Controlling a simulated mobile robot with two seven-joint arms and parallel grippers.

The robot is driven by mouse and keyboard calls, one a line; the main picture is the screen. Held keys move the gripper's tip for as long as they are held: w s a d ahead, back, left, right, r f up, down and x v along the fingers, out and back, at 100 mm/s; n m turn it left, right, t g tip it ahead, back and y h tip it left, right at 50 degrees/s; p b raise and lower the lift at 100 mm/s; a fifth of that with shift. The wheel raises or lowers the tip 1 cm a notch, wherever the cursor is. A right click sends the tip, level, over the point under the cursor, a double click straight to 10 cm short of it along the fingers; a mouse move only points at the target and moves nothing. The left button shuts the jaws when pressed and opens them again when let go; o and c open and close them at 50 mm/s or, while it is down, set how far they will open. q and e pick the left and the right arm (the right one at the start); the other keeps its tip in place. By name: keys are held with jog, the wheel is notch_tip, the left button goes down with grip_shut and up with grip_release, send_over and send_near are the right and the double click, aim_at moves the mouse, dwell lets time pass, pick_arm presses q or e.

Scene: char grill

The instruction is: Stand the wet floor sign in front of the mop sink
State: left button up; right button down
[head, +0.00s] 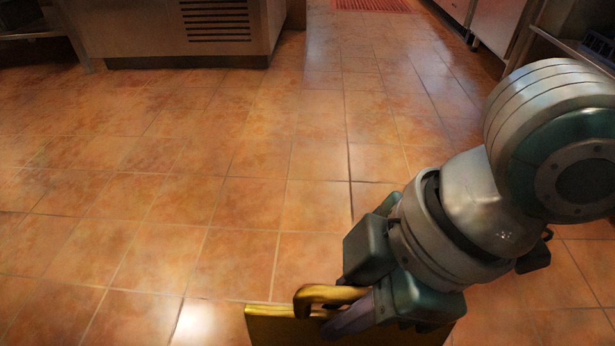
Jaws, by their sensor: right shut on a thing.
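The yellow wet floor sign (270,325) shows at the bottom of the head view, cut off by the lower edge, with its handle loop on top. My right gripper (343,308) is shut on the sign near that handle. The gripper and my right arm hide part of the sign. Whether the sign's foot touches the floor cannot be seen. My left gripper is out of the picture. I cannot make out a mop sink in this view.
A steel appliance (165,30) with a vented panel stands at the back left. A red mat (372,5) lies far ahead. Steel units (490,25) line the right side. The tiled floor (230,170) between them is clear.

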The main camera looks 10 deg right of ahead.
jog(key=shift+w, duration=0.1)
jog(key=c, duration=0.8)
grip_release()
